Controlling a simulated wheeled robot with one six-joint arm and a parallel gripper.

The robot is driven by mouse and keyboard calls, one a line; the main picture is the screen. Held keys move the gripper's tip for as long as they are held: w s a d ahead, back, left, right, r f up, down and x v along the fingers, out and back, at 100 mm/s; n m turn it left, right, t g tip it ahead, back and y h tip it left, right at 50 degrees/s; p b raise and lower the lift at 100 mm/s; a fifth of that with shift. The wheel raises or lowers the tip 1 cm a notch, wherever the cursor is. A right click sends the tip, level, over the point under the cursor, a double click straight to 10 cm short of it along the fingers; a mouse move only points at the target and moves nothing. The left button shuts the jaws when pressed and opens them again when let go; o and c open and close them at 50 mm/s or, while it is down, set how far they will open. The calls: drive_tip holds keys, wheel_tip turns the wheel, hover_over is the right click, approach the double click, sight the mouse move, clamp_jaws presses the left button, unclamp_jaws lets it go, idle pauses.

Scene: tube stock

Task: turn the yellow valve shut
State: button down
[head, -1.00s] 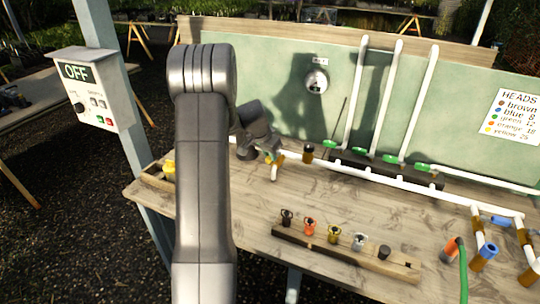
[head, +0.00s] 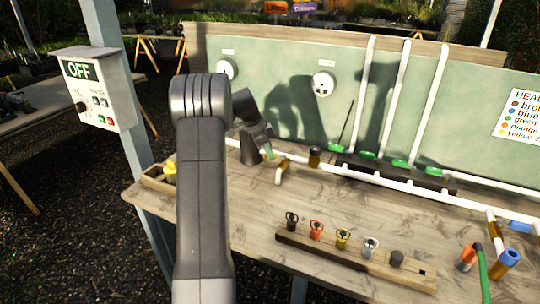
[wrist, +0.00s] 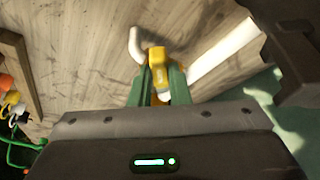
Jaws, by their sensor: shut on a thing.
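The yellow valve handle (wrist: 156,56) is between the green fingers of my gripper (wrist: 160,78) in the wrist view, and the fingers are shut on it. In the head view my gripper (head: 271,154) is at the back left of the bench, next to the tan pipe fitting (head: 284,164). The valve is too small and covered there to make out how far it is turned.
A wooden rack of sprinkler heads (head: 350,260) lies along the front of the bench (head: 225,200). Several upright white pipes (head: 398,95) stand at the back panel. An OFF control box (head: 95,90) is on the left post. The bench middle is clear.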

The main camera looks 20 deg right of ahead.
drive_tip(key=shift+w+d+m, duration=0.1)
drive_tip(key=shift+w+m, duration=0.15)
drive_tip(key=shift+m, duration=0.25)
drive_tip(key=c, duration=1.4)
unclamp_jaws()
drive_tip(key=shift+o, duration=0.2)
drive_tip(key=v, duration=1.3)
drive_tip(key=shift+w+r+b, duration=0.35)
drive_tip(key=shift+b, duration=0.05)
drive_tip(key=shift+c, duration=0.2)
